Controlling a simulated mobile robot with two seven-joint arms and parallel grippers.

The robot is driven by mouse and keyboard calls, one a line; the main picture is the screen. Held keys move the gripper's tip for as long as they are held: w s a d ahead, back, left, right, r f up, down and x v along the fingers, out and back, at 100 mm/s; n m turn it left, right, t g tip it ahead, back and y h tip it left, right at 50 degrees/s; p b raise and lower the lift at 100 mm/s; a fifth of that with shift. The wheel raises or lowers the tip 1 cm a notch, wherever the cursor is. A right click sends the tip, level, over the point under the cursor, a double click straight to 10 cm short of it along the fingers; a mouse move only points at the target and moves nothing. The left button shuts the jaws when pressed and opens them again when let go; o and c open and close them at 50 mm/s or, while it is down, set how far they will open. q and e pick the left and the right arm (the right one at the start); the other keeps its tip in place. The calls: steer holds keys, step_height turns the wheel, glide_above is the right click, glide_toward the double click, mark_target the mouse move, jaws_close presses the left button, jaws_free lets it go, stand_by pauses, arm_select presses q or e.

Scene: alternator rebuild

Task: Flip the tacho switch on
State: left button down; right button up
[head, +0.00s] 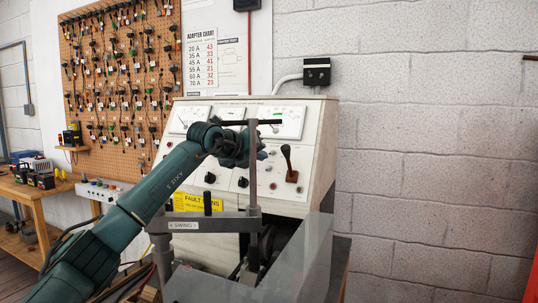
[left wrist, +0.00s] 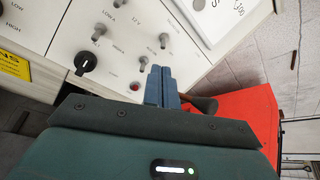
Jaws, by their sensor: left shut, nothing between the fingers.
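The sloped white test panel (head: 225,172) carries toggle switches, knobs and dials. In the left wrist view, small grey toggles show: one (left wrist: 143,62) just left of my fingertips, one (left wrist: 165,41) above them, and others farther up and left. Their labels are too blurred to read surely, so I cannot tell which is the tacho switch. My left gripper (head: 243,151) is in front of the panel in the head view. In the left wrist view its blue fingers (left wrist: 160,72) are shut and empty, close to the toggles; contact is unclear. My right gripper is not in view.
A black knob (left wrist: 85,63) and a red button (left wrist: 135,86) lie left of the fingers. A lever (head: 289,163) stands right of my gripper. A grey frame labelled SWING (head: 200,224) and a clear guard (head: 300,262) stand in front of the panel.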

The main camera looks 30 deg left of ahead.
mark_target(276, 160)
arm_select(q)
steer(key=p+x, duration=0.1)
steer(key=x, duration=0.3)
steer(key=shift+w+d, duration=0.1)
steer(key=shift+w, duration=0.2)
steer(key=shift+w+f, duration=0.15)
steer(key=shift+w, duration=0.15)
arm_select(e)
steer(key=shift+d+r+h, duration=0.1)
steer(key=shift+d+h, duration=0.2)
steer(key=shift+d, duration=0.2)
arm_select(q)
steer(key=shift+p, duration=0.3)
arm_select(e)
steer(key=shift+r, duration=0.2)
